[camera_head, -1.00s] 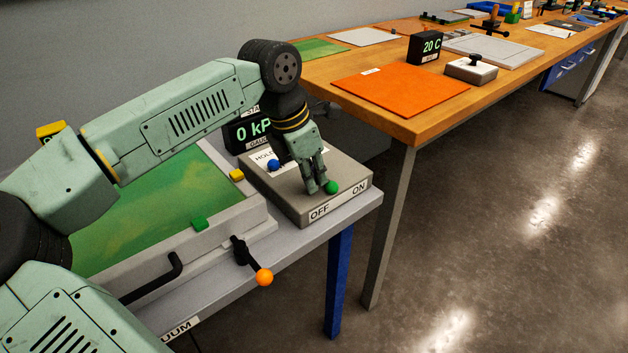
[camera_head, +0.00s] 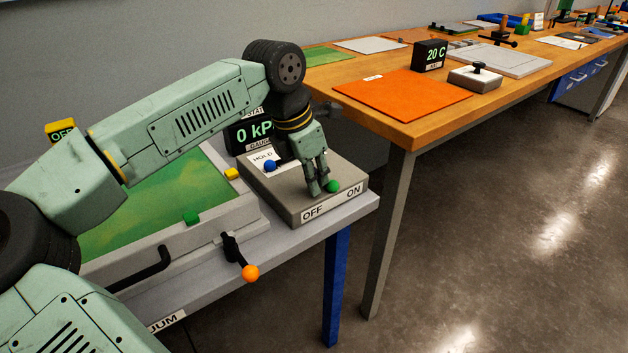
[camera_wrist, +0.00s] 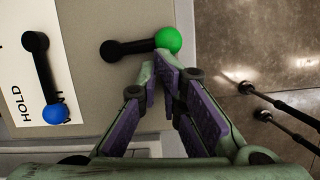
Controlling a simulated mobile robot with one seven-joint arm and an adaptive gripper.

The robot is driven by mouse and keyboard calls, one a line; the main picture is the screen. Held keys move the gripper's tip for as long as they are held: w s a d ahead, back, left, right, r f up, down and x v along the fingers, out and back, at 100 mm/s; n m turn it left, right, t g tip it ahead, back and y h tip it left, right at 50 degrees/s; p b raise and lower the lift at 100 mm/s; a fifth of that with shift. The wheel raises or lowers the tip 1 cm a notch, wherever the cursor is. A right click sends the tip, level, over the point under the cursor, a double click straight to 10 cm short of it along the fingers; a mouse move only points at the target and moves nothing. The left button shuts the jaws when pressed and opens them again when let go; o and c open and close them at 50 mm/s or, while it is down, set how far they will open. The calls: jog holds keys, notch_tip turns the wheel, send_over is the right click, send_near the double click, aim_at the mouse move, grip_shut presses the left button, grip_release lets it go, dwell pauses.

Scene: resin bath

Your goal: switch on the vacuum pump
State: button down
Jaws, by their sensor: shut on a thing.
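The grey pump switch box (camera_head: 290,208) stands on the corner of the grey bench, with OFF and ON marked on its front edge. Its black lever with a green knob (camera_head: 332,186) points to the front, between the two marks. My gripper (camera_head: 319,188) reaches down over the box and is shut on this lever beside the knob. In the wrist view, my gripper (camera_wrist: 158,64) has its fingers close together just below the green knob (camera_wrist: 168,40). The fingers hide part of the lever in the head view. The gauge (camera_head: 254,133) reads 0 kP, its end covered.
A blue-knobbed lever (camera_head: 270,166) by a HOLD label is on the same box. An orange-knobbed handle (camera_head: 250,273) projects from the green-floored bath (camera_head: 185,195) at left. A yellow OFF sign (camera_head: 60,130) stands behind my arm. A wooden table (camera_head: 405,130) is close at right.

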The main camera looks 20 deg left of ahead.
jog(key=shift+s+d+f, duration=0.1)
jog(key=shift+d+f, duration=0.1)
jog(key=shift+d, duration=0.05)
jog(key=shift+w+d+b, duration=0.2)
jog(key=shift+d+b, duration=0.05)
jog(key=shift+b, duration=0.05)
jog(key=shift+w+d, duration=0.25)
jog(key=shift+w+d+r+b, duration=0.2)
jog(key=shift+w+b, duration=0.05)
jog(key=shift+b, duration=0.15)
jog(key=shift+s, duration=0.1)
